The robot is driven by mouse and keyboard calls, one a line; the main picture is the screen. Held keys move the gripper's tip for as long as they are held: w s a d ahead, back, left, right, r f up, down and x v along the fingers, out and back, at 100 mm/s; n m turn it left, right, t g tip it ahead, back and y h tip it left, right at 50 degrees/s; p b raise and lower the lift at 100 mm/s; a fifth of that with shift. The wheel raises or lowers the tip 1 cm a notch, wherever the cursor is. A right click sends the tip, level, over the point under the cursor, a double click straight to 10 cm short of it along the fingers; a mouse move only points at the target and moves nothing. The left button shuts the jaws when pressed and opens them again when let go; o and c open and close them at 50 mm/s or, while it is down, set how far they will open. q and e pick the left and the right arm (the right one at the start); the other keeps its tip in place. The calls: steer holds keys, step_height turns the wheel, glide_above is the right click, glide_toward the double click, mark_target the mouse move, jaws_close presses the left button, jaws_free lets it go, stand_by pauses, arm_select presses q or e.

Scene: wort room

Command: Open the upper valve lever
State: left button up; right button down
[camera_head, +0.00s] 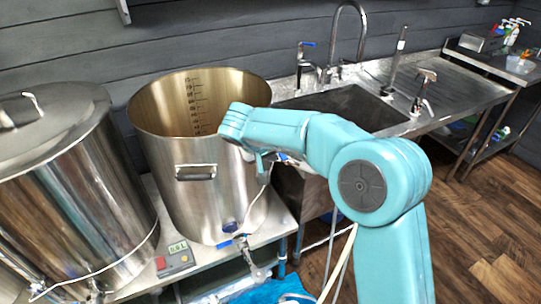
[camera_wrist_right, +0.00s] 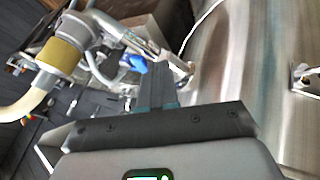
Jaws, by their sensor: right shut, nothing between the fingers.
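A steel kettle (camera_head: 190,150) stands open on the bench, with a level scale inside. At its right side a small blue lever (camera_head: 283,157) shows just past my right gripper (camera_head: 262,168). My right gripper is shut and empty beside the kettle wall. In the right wrist view, the closed fingers (camera_wrist_right: 163,82) point toward a metal valve fitting, and a blue lever (camera_wrist_right: 138,64) lies just left of the fingertips. I cannot tell whether they touch. A lower valve with a blue handle (camera_head: 240,238) sits near the kettle's base. My left gripper is out of view.
A lidded steel kettle (camera_head: 75,190) stands at the left. A small control box (camera_head: 175,259) sits on the bench front. A sink (camera_head: 345,105) with taps is behind my right arm. In the wrist view, a pipe with a yellowish fitting (camera_wrist_right: 60,55) is close at left.

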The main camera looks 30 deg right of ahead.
mark_target(285, 158)
steer(key=d+n+t+y+b, duration=0.1)
steer(key=n, duration=0.1)
steer(key=s+d+n+t+b, duration=0.1)
steer(key=d+n+b, duration=0.1)
steer(key=shift+s+y+b, duration=0.15)
steer(key=shift+y+b, duration=0.15)
steer(key=shift+y, duration=0.1)
steer(key=shift+d+b, duration=0.5)
steer(key=shift+d, duration=0.6)
steer(key=shift+r, duration=0.1)
